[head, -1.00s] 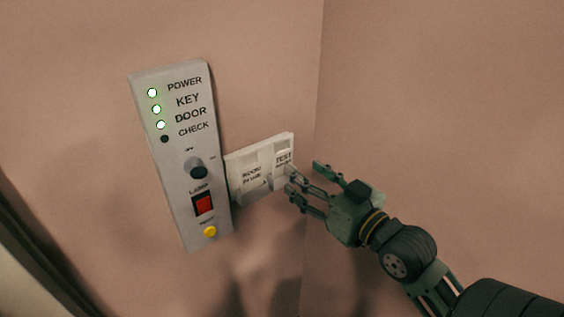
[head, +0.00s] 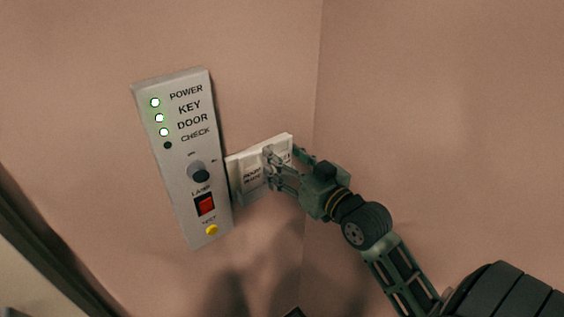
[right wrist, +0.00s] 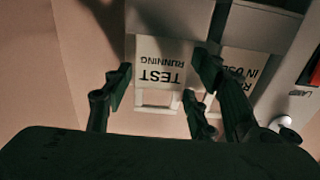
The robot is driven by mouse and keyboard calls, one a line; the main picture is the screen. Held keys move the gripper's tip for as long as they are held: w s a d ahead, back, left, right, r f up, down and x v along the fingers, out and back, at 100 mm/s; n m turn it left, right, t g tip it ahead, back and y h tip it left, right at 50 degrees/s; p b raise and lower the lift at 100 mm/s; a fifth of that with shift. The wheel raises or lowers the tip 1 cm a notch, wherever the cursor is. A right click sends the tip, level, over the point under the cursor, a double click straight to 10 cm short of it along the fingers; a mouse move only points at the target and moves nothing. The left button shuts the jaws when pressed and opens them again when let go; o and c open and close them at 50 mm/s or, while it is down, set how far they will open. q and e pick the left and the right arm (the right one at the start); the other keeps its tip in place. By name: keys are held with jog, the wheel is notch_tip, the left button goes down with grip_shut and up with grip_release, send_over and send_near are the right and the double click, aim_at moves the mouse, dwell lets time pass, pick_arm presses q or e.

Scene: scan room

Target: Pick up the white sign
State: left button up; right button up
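A white sign reading TEST RUNNING (right wrist: 163,62) hangs in a pale wall holder (head: 232,172), upside down in the right wrist view. A second white sign, reading ROOM IN USE (right wrist: 242,68), is beside it. In the head view the ROOM IN USE sign (head: 252,174) is partly visible, while my fingers cover most of the TEST sign. My right gripper (head: 284,156) is open in front of the holder. In the right wrist view its fingers (right wrist: 163,88) stand apart on either side of the TEST RUNNING sign. Contact cannot be told. My left gripper is not seen.
A grey control panel (head: 184,150) with lit lamps, a knob, a red switch (head: 205,205) and a yellow button (head: 212,230) is mounted close left of the holder. A wall corner runs just right of the holder. The wall below is bare.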

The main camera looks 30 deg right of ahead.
jog(key=c, duration=0.6)
jog(key=shift+r, duration=0.1)
